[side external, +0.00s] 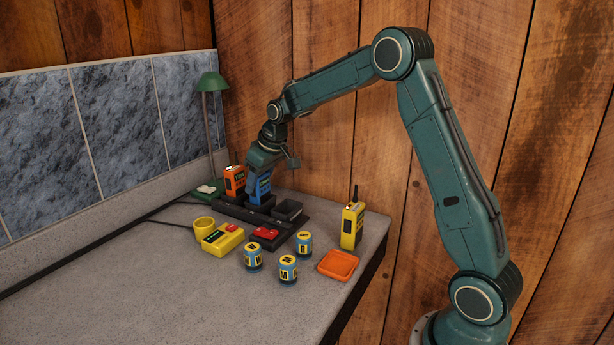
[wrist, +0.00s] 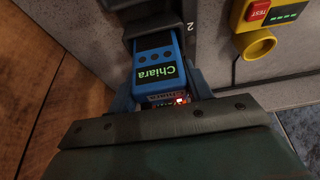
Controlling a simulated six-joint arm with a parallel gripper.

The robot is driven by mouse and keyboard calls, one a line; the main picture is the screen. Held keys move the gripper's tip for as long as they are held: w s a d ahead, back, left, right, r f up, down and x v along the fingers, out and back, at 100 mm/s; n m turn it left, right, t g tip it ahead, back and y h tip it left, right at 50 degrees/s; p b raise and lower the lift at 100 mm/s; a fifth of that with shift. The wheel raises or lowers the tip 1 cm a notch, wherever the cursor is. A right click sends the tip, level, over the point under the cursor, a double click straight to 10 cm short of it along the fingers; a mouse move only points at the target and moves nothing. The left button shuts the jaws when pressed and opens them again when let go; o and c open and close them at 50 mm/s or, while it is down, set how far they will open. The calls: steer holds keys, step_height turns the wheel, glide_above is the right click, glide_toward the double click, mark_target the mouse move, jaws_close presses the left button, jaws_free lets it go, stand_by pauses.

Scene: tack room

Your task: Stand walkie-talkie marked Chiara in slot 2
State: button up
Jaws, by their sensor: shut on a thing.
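The blue walkie-talkie (side external: 262,189), marked Chiara in green letters on its display in the wrist view (wrist: 165,70), is upright at the middle slot of the black charging rack (side external: 234,211). A figure 2 shows on the rack beside it in the wrist view. My gripper (side external: 261,172) is shut on the walkie-talkie from above, with a finger on each side of it in the wrist view (wrist: 161,92). A small red light glows near its top end. Its foot is hidden, so I cannot tell whether it is fully seated.
An orange walkie-talkie (side external: 235,181) stands in the left slot; the right slot (side external: 289,208) is empty. A yellow walkie-talkie (side external: 352,226) stands near the right edge. In front are a yellow tester (side external: 222,241), several lettered cans (side external: 288,270) and an orange tray (side external: 338,266). A green lamp (side external: 211,82) stands behind.

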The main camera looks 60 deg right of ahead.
steer(key=shift+f, duration=0.1)
steer(key=o, duration=1.1)
steer(key=shift+o, duration=0.2)
steer(key=v, duration=1.1)
stand_by(0.7)
